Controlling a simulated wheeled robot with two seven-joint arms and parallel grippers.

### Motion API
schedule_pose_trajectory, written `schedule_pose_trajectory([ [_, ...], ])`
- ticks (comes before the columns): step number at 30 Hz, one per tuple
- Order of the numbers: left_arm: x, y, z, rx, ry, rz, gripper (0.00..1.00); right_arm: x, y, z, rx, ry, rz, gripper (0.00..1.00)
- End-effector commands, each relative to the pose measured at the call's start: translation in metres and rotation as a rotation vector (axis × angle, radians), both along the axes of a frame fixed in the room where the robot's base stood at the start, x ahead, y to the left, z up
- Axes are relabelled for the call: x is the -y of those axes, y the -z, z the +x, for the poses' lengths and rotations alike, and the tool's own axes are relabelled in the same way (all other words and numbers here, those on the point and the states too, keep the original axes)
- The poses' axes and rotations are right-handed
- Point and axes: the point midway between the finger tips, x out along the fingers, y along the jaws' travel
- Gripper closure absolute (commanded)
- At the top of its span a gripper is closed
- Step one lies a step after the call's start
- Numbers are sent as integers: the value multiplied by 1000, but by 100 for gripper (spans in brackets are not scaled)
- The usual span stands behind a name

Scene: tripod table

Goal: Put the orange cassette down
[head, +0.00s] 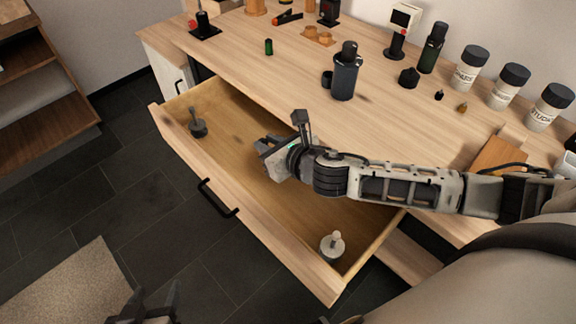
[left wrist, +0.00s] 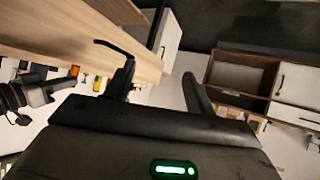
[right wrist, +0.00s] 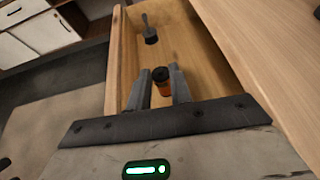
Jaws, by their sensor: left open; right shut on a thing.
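The orange cassette (right wrist: 162,84), a small orange cylinder with a black top, sits between the fingertips of my right gripper (right wrist: 160,85), which is shut on it. In the head view my right gripper (head: 268,153) is over the open drawer (head: 240,120); the cassette is hidden there behind the gripper. In the right wrist view the drawer's wooden floor (right wrist: 190,50) lies beyond the cassette; I cannot tell whether the cassette touches it. My left gripper (head: 147,308) is open and empty, low at the bottom left, away from the drawer.
In the drawer are a dark stemmed piece (head: 197,128) at the far end and a grey, light-topped piece (head: 332,246) at the near end. The floor between is mostly clear. The tabletop (head: 290,75) holds a dark bottle (head: 345,75), several labelled jars (head: 508,87) and small items.

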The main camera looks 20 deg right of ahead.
Motion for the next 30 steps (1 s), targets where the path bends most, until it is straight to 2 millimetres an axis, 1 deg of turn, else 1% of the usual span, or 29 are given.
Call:
schedule_pose_trajectory([
  [1,1,11,1,7,2,-7,45,1,17,15,7,-17,0,100],
  [4,3,12,2,14,3,-18,45,0,28,29,9,-48,8,100],
  [7,5,14,2,16,2,-29,45,0,45,33,5,-57,12,100],
  [10,6,16,2,21,0,-41,45,0,65,32,4,-57,14,100],
  [13,6,17,3,25,-2,-51,45,0,80,32,4,-57,13,100],
  [20,8,20,3,27,-3,-64,45,0,98,32,5,-57,12,100],
  [24,8,26,3,33,-4,-71,45,0,120,32,5,-56,13,100],
  [26,8,26,4,38,-4,-71,45,0,126,32,5,-55,12,100],
  [30,8,22,3,41,-4,-72,45,0,126,33,8,-58,11,100],
])
